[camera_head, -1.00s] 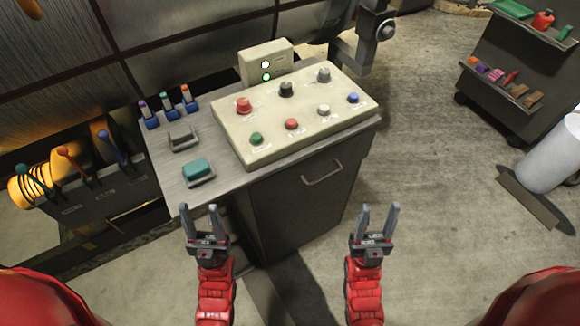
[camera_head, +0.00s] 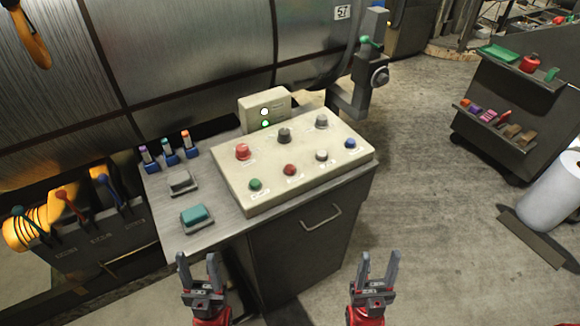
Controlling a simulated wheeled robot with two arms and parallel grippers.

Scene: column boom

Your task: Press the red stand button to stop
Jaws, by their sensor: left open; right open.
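The cream control panel (camera_head: 322,178) sits on the grey cabinet top. It carries a larger red button (camera_head: 242,151) at its back left and a smaller red button (camera_head: 290,169) in the front row, beside a green button (camera_head: 255,184). The labels are too small to read, so I cannot tell from them which red one is the stand button. My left gripper (camera_head: 197,272) is open and empty in front of the cabinet's left part. My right gripper (camera_head: 377,269) is open and empty, in front and to the right of the cabinet. Neither touches the panel.
A small box with lit lamps (camera_head: 265,108) stands behind the panel. A teal pad (camera_head: 195,215) and small blue-based switches (camera_head: 168,150) are on the cabinet top. Coloured levers (camera_head: 108,187) stand at left. A shelf cart (camera_head: 512,105) and white roll (camera_head: 552,193) are at right. Floor between is clear.

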